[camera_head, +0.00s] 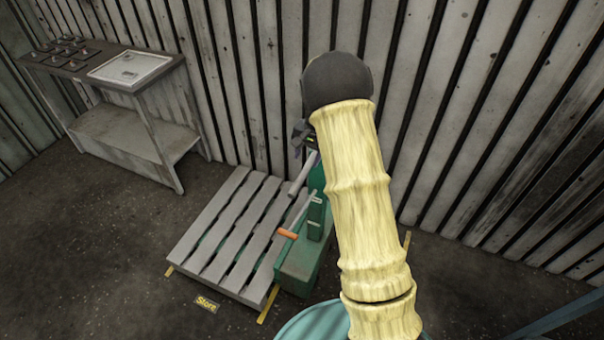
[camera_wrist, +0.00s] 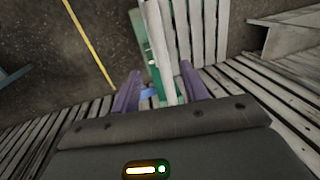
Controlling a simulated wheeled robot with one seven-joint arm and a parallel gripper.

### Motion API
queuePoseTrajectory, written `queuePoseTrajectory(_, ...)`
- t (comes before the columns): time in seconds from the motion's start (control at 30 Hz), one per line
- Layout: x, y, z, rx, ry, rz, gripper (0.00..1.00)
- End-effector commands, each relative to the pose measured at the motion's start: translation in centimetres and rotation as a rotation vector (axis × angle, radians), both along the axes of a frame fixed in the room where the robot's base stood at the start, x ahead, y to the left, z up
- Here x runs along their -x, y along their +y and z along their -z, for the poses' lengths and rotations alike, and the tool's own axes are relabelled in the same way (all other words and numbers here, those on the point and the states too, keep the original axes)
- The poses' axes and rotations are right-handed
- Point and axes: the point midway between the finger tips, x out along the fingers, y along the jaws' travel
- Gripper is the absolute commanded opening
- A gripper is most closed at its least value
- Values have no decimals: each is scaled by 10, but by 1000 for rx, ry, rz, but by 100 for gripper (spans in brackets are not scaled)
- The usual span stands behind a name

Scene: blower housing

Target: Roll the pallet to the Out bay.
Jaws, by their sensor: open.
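The grey slatted pallet (camera_head: 228,232) lies on the floor beside the wall, and its slats show at the top of the wrist view (camera_wrist: 205,30). A green pallet truck (camera_head: 305,262) stands at its right end, with a pale grey handle bar (camera_head: 303,176) and an orange-tipped lever (camera_head: 288,234). My gripper (camera_wrist: 160,88) is open, its purple fingers on either side of the pale bar (camera_wrist: 160,45) in the wrist view. I cannot tell whether the bar is between the fingers or just beyond them. In the head view my arm hides most of the gripper and part of the truck.
A yellow-edged floor sign reading "Store" (camera_head: 207,304) lies in front of the pallet, with yellow floor marks (camera_head: 268,306) at its corners. A bench (camera_head: 130,135) with a control panel stands at the left wall. Corrugated wall (camera_head: 480,120) closes the back. Floor at front left is clear.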

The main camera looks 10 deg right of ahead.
Motion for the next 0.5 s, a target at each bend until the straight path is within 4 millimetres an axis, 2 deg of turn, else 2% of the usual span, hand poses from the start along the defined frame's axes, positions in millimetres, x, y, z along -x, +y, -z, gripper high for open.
queuePoseTrajectory(0.23, -4, 7, 43, 1, 4, -1, 44)
queuePoseTrajectory(0.5, -9, 13, 83, 1, 2, 1, 44)
